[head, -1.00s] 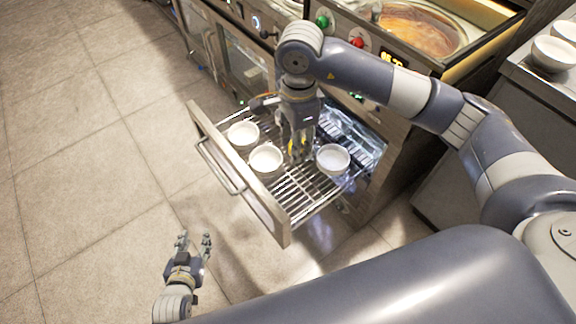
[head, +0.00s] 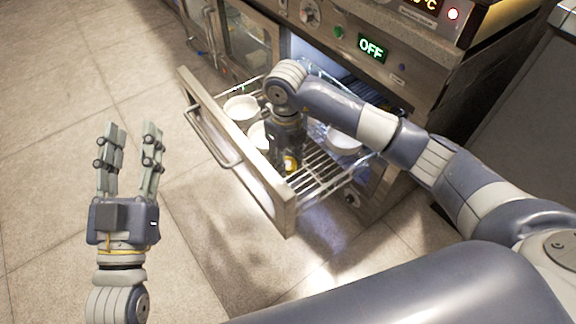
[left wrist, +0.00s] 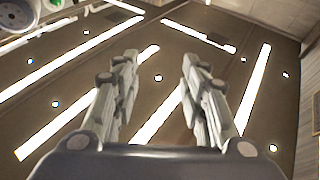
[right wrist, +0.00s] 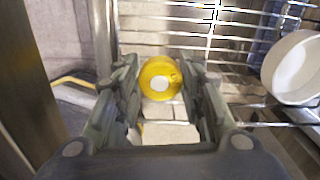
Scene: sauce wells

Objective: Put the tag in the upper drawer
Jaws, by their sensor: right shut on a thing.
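The tag is a round yellow disc with a pale centre (right wrist: 160,78), seen between my right fingers in the right wrist view. A bit of its yellow also shows in the head view (head: 290,164). My right gripper (right wrist: 160,92) is shut on it, pointing down over the wire rack of the pulled-out drawer. In the head view my right wrist hides most of its fingers. The drawer's front panel (head: 236,146) stands out from the cabinet. My left gripper (head: 131,142) is open and empty, fingers up, left of the drawer and apart from it.
White bowls stand in the drawer: one at the left (head: 241,108), one partly behind my wrist (head: 259,136) and one at the right (head: 343,141). The rack (head: 320,178) has bare wire near its front right. A control panel reads OFF (head: 371,48). The floor at left is clear.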

